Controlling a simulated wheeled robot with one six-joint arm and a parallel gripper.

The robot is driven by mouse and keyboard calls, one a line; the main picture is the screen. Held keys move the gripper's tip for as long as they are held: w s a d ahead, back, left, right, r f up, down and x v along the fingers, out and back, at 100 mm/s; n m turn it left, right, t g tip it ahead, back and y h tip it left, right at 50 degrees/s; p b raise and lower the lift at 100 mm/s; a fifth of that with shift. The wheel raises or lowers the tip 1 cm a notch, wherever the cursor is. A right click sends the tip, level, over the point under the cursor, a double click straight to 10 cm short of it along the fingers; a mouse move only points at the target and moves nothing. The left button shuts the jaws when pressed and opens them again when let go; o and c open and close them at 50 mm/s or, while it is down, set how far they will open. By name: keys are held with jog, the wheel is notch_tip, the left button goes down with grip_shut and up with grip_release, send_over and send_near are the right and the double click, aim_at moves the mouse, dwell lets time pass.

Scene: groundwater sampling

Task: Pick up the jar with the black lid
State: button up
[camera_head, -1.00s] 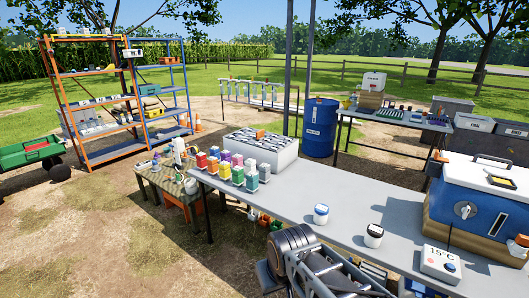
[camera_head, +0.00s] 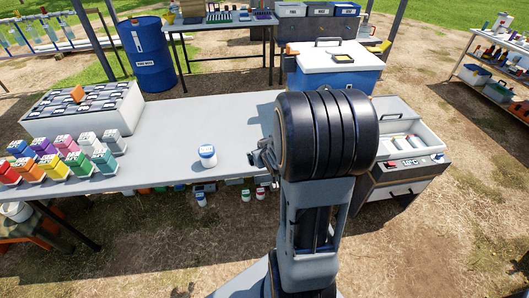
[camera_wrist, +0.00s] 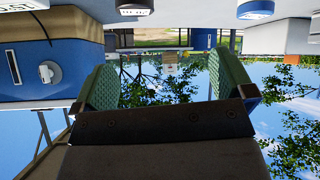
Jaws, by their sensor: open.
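The jar with the black lid (camera_wrist: 135,7) shows at the top edge of the wrist view, which is upside down; it is partly cut off. It stands on the grey table (camera_head: 150,160). In the head view it is hidden behind my arm. A white jar with a blue lid (camera_head: 207,156) stands on the table to the left of my arm; it also shows at the top right of the wrist view (camera_wrist: 255,9). My gripper (camera_wrist: 167,88) is open, its green pads wide apart with nothing between them. It is apart from both jars.
A blue and white cooler (camera_head: 338,66) stands behind my arm. Coloured bottles (camera_head: 62,158) and a grey sample box (camera_head: 85,112) fill the table's left side. An open grey case (camera_head: 405,145) stands at the right. The table between bottles and blue-lidded jar is clear.

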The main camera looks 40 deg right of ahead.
jog(key=d+f+m+t, duration=0.1)
jog(key=d+f+t, duration=0.2)
jog(key=d+f, duration=0.25)
jog(key=x, duration=1.2)
jog(key=shift+w+d+p, duration=0.25)
jog(key=shift+w+p, duration=0.1)
jog(key=shift+p, duration=0.05)
jog(key=c, duration=1.1)
jog(key=shift+t, duration=0.3)
jog(key=shift+c, duration=0.2)
